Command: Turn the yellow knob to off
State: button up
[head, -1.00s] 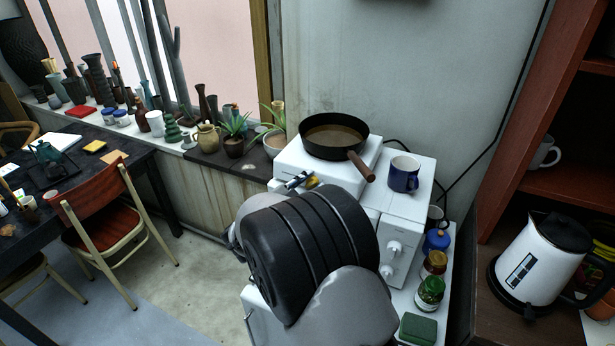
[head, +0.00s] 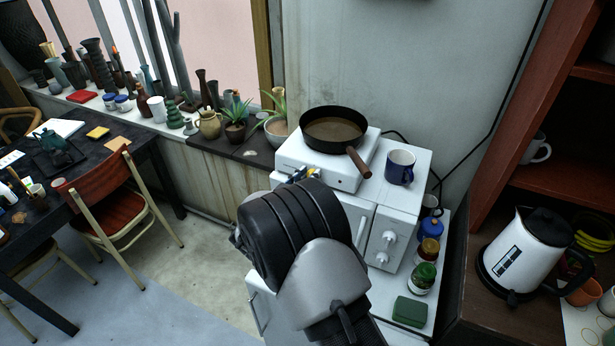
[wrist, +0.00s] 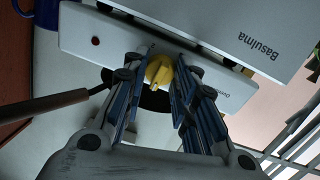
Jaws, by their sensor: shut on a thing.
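The yellow knob (wrist: 158,72) is on the front panel of the white hot plate (wrist: 88,42), which shows upside down in the wrist view. My gripper (wrist: 160,76) has its blue-padded fingers on either side of the knob and is shut on it. In the head view, my gripper (head: 300,174) is at the hot plate's front (head: 340,180), and my wrist hides most of the fingers. The knob's exact pointer angle is hard to read.
A dark pan (head: 334,128) sits on the hot plate, its wooden handle (head: 359,162) jutting forward right of my gripper. A blue mug (head: 400,167) stands beside it on the white oven (head: 385,215). Potted plants (head: 235,130) stand on the ledge to the left.

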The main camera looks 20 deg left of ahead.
jog(key=shift+n, duration=0.3)
dwell(0.4)
jog(key=o, duration=0.8)
jog(key=s+a+r, duration=0.1)
jog(key=s, duration=1.1)
jog(key=shift+a+r, duration=0.25)
jog(key=shift+a, duration=0.1)
jog(key=shift+w, duration=0.1)
